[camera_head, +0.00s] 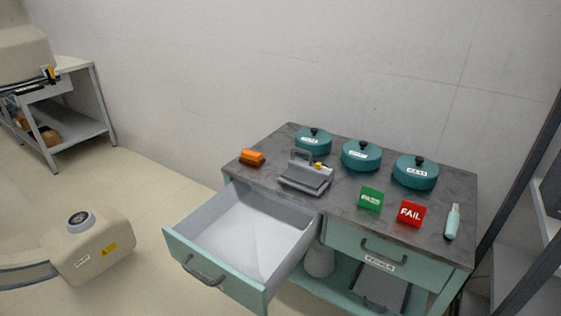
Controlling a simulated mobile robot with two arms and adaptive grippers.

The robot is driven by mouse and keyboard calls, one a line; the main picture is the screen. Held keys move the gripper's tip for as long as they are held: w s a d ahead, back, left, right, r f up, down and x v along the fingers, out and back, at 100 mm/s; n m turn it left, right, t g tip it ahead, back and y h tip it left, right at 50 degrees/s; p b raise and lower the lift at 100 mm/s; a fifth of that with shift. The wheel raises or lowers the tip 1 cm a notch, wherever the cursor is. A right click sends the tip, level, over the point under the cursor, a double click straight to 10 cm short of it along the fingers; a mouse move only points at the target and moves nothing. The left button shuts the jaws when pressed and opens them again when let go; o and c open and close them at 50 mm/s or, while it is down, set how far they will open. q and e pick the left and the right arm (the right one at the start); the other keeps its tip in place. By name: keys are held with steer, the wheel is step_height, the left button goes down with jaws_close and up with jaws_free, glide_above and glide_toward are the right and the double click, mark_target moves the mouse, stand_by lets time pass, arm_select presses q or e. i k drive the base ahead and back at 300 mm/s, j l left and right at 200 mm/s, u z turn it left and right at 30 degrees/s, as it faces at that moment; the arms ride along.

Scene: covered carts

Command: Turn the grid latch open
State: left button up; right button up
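A grey device (304,184) with a raised handle sits near the left middle of the cart's dark grey top. A small yellow-orange part (318,166) shows at the base of its handle. I cannot tell for sure whether this is the grid latch, or how it is turned. On the lower level of the cart, a dark grey panel (380,287) is partly hidden under the right drawer; its details are too small to read. Neither of my grippers is in view.
The cart's left drawer (243,235) is pulled out and empty; the right drawer (380,255) is shut. Three teal lidded pots (361,157), an orange block (252,157), green (370,198) and red (411,213) signs and a teal bottle (452,222) stand on top. A rack is at right.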

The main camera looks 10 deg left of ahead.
mark_target(49, 71)
steer(key=u, duration=1.65)
steer(key=i+j+z, duration=0.1)
steer(key=i, duration=0.2)
steer(key=i+j, duration=0.25)
steer(key=i+z, duration=0.05)
steer(key=i, duration=0.05)
